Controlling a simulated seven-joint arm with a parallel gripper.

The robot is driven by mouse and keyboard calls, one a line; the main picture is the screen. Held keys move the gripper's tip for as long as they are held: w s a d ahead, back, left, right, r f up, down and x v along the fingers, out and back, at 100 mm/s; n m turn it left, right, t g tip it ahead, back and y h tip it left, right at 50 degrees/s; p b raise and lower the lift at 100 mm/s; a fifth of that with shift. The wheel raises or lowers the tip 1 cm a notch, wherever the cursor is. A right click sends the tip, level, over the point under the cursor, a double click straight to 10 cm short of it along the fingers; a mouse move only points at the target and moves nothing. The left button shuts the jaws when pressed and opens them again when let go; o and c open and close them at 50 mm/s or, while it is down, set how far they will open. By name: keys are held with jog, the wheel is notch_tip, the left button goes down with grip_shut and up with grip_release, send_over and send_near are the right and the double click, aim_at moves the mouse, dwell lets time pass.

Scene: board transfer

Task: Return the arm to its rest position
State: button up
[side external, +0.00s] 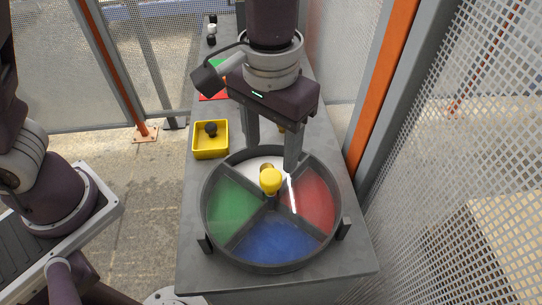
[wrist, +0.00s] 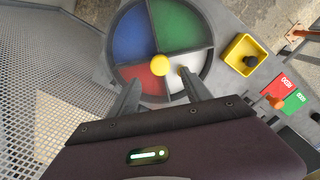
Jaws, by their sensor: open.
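My gripper (side external: 272,150) is open and points down over the far part of a round divided tray (side external: 209,232). Its two fingers stand apart with nothing between them that I can see held. The tray has white, green, blue and red compartments. A yellow knob (side external: 270,180) stands at the tray's centre; it also shows in the wrist view (wrist: 160,65), just beyond the fingertips (wrist: 160,80). A small tan piece (side external: 265,167) is at the white compartment, partly hidden behind the knob. In the wrist view this piece (wrist: 182,70) is close to the right fingertip; I cannot tell whether they touch.
A yellow box (side external: 197,150) holding a dark piece (side external: 211,129) stands beyond the tray. Red (wrist: 278,88) and green (wrist: 295,101) pads lie farther along the grey bench (side external: 190,270). An orange piece (wrist: 275,101) is by the red pad. Mesh fencing (side external: 460,170) closes the right side.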

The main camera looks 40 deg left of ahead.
jog(key=shift+r, duration=0.1)
jog(key=s+a+r+t+h, duration=0.1)
jog(key=s+a+r+t, duration=0.15)
jog(key=a+r, duration=0.35)
jog(key=s+a+r+t, duration=0.1)
jog(key=s+a+r, duration=0.25)
jog(key=a, duration=0.45)
jog(key=s+a+t+y, duration=0.1)
jog(key=s+a+t, duration=0.1)
jog(key=s+a, duration=0.3)
jog(key=shift+s+a+f, duration=0.25)
jog(key=shift+s+f, duration=0.05)
jog(key=shift+s, duration=0.5)
